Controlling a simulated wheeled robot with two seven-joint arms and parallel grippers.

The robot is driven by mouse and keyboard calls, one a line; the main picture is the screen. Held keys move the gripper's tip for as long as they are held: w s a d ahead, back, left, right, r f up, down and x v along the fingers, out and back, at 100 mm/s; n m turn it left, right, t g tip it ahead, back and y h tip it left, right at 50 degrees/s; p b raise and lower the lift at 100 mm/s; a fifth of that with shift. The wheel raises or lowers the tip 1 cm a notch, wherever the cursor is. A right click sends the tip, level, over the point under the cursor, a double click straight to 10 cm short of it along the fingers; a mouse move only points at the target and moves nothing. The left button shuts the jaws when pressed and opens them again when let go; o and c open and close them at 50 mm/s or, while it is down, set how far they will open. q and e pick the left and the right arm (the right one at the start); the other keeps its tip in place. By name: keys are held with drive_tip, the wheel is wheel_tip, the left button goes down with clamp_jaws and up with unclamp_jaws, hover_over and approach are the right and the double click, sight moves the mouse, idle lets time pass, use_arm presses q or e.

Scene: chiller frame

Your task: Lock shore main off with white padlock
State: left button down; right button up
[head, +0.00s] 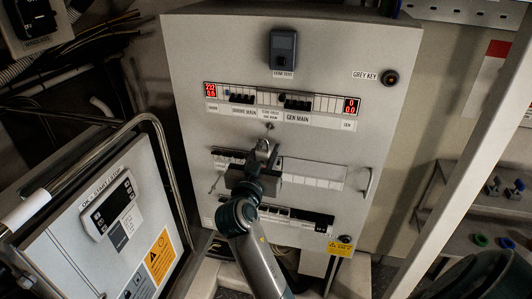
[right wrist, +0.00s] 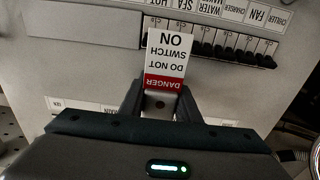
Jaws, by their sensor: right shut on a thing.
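The shore main (head: 243,99) is a group of dark switches at the left of the panel's upper row, with its label below. My right gripper (head: 265,150) is in front of the panel, below that row and to the right of the shore main. In the right wrist view my right gripper (right wrist: 160,108) is shut on a white and red danger tag (right wrist: 167,62), which reads upside down there. The tag's hole shows near the jaws. I cannot make out a white padlock in either view. My left gripper is not in view.
The gen main (head: 297,103) is right of the shore main. A lower breaker row (right wrist: 205,40) lies behind the tag. A door handle (head: 368,182) sticks out at the panel's right. A genset box (head: 115,215) stands at left, and a shelf (head: 480,215) with small items at right.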

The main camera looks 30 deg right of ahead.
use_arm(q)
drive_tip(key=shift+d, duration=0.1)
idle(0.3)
use_arm(e)
drive_tip(key=o, duration=1.2)
drive_tip(key=shift+o, duration=0.2)
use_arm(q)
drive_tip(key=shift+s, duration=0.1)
use_arm(e)
drive_tip(key=shift+f, duration=0.1)
